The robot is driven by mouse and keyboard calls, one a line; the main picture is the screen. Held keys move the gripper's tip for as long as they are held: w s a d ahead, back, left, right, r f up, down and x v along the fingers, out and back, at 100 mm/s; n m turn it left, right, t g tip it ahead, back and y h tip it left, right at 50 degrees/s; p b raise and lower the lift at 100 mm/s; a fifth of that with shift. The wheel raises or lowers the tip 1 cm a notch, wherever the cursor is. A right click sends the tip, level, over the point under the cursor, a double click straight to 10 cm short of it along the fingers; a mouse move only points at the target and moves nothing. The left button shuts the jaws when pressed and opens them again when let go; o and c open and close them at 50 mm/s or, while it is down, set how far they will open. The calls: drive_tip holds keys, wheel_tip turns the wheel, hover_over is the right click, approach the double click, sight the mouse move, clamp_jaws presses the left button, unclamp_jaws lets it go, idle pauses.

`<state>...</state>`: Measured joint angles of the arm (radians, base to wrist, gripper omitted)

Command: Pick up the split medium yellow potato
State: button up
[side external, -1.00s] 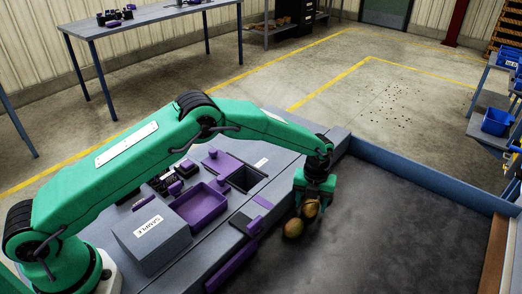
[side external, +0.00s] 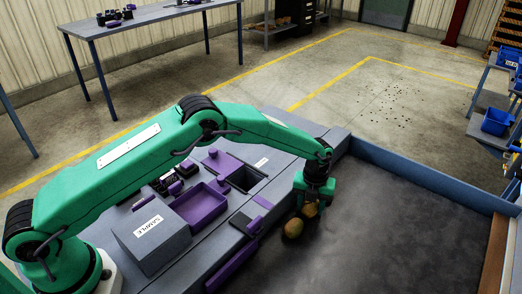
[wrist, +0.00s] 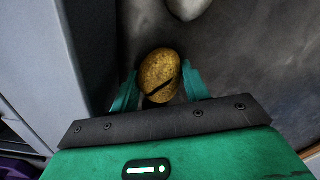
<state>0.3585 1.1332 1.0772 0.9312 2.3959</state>
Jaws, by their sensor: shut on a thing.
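The split medium yellow potato (wrist: 158,68) is speckled yellow-brown with a dark slanting split across it. In the wrist view it sits between the two green fingers of my gripper (wrist: 160,86), which is shut on it. In the side external view my gripper (side external: 314,196) is at the left edge of the dark bed, with the held potato (side external: 310,211) at its fingertips. I cannot tell whether the potato still touches the bed. A second brownish potato (side external: 293,228) lies just in front and to the left of it.
The dark bed (side external: 400,225) is mostly clear to the right, bounded by a blue-grey wall (side external: 425,180). To the left are a purple tray (side external: 200,206), a dark square opening (side external: 245,178) and a grey SAMPLE box (side external: 152,232). A pale rounded thing (wrist: 188,6) shows at the wrist view's top edge.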

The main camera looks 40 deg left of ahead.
drive_tip(key=shift+r, duration=0.1)
drive_tip(key=shift+r, duration=0.75)
wheel_tip(320, 180, up, 2)
drive_tip(key=shift+r, duration=0.15)
drive_tip(key=s+d+r, duration=0.7)
drive_tip(key=s, duration=0.2)
drive_tip(key=shift+d, duration=0.15)
drive_tip(key=w+a+n, duration=0.1)
drive_tip(key=a, duration=0.3)
drive_tip(key=a+r+n, duration=0.1)
drive_tip(key=a, duration=0.3)
drive_tip(key=w+a+r+n, duration=0.1)
drive_tip(key=a+n, duration=0.1)
drive_tip(key=a, duration=0.2)
drive_tip(key=shift+w+a+r, duration=0.15)
drive_tip(key=shift+w+a, duration=0.2)
drive_tip(key=a+r+n, duration=0.2)
drive_tip(key=a+n, duration=0.3)
drive_tip(key=a, duration=0.8)
drive_tip(key=shift+s+a, duration=0.25)
drive_tip(key=shift+s, duration=0.2)
